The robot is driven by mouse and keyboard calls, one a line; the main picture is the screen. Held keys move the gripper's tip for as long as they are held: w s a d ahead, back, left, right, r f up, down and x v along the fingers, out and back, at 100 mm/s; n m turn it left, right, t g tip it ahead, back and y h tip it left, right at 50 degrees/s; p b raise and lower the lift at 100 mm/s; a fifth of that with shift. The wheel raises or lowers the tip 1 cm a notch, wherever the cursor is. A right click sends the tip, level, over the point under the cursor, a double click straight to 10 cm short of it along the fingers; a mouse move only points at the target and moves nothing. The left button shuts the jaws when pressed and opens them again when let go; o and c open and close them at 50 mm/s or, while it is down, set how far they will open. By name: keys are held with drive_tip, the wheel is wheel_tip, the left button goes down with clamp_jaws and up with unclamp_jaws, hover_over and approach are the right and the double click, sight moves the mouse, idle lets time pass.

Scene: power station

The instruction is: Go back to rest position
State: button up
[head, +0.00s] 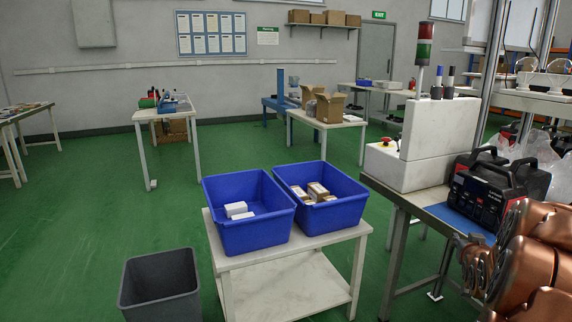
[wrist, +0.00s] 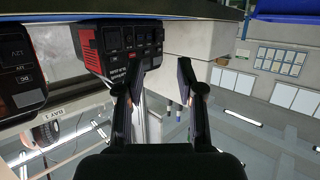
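My gripper (wrist: 160,72) shows in the wrist view with its two dark fingers apart and nothing between them. In the head view, part of my copper-coloured arm fills the lower right corner, and I cannot make out the gripper there. A black and red power station (head: 485,193) stands on the workbench (head: 423,213) at the right, with another black unit partly behind it. The wrist view, which looks upside down, shows a black and red unit (wrist: 113,42) beyond the fingers, apart from them. A second unit (wrist: 18,80) is cut off at the left edge.
Two blue bins (head: 262,238) (head: 333,223) holding small boxes stand on a white cart (head: 285,285). A grey waste bin (head: 160,290) is at its left. A white machine (head: 440,130) with a signal light (head: 424,45) stands on the bench. Green floor (head: 80,230) is clear at the left.

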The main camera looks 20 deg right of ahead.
drive_tip(key=s+a+r+n+g+y+p, duration=0.1)
drive_tip(key=a+r+g+y+p, duration=0.2)
drive_tip(key=a, duration=0.7)
drive_tip(key=s+a+r+n+g+y+p, duration=0.15)
drive_tip(key=a+p, duration=0.35)
drive_tip(key=a, duration=0.5)
drive_tip(key=a+r+n+g+y+p, duration=0.1)
drive_tip(key=a+r+n+y+p, duration=0.15)
drive_tip(key=a, duration=0.85)
drive_tip(key=s+a+r+n+g+y+p, duration=0.1)
drive_tip(key=s+a+r+g+p, duration=0.2)
drive_tip(key=s+a, duration=0.6)
drive_tip(key=s+a+r+n+g+y+p, duration=0.2)
drive_tip(key=s+a+r+g+p, duration=0.2)
drive_tip(key=s+a, duration=0.6)
drive_tip(key=s+r+p, duration=0.2)
drive_tip(key=s+p, duration=0.1)
drive_tip(key=shift+s+r, duration=0.3)
drive_tip(key=shift+r, duration=0.1)
